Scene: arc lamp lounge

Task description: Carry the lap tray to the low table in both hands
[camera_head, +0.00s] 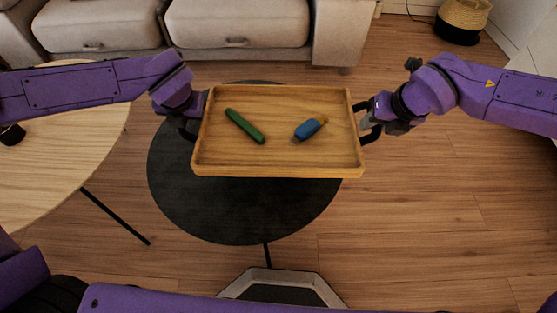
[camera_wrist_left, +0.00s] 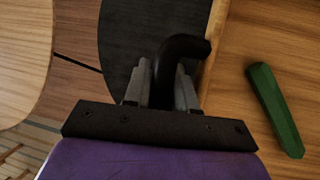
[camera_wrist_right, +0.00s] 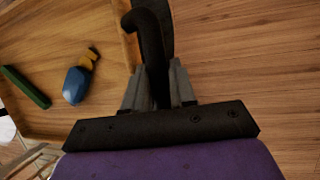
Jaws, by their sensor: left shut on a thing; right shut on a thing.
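The wooden lap tray (camera_head: 278,165) is held up between my two grippers, above the round black low table (camera_head: 200,215). A green stick-like thing (camera_head: 245,126) and a blue thing with a yellowish end (camera_head: 308,129) lie in it. My left gripper (camera_head: 191,122) is shut on the tray's dark left handle, which shows in the left wrist view (camera_wrist_left: 178,55). My right gripper (camera_head: 368,120) is shut on the dark right handle, which shows in the right wrist view (camera_wrist_right: 152,40). The tray looks about level. The tray hides part of the tabletop.
A light wooden round table (camera_head: 50,165) stands at the left, close to the black table. A beige sofa (camera_head: 235,25) is behind. A basket (camera_head: 462,18) stands at the far right. The wood floor (camera_head: 430,210) at the right is clear.

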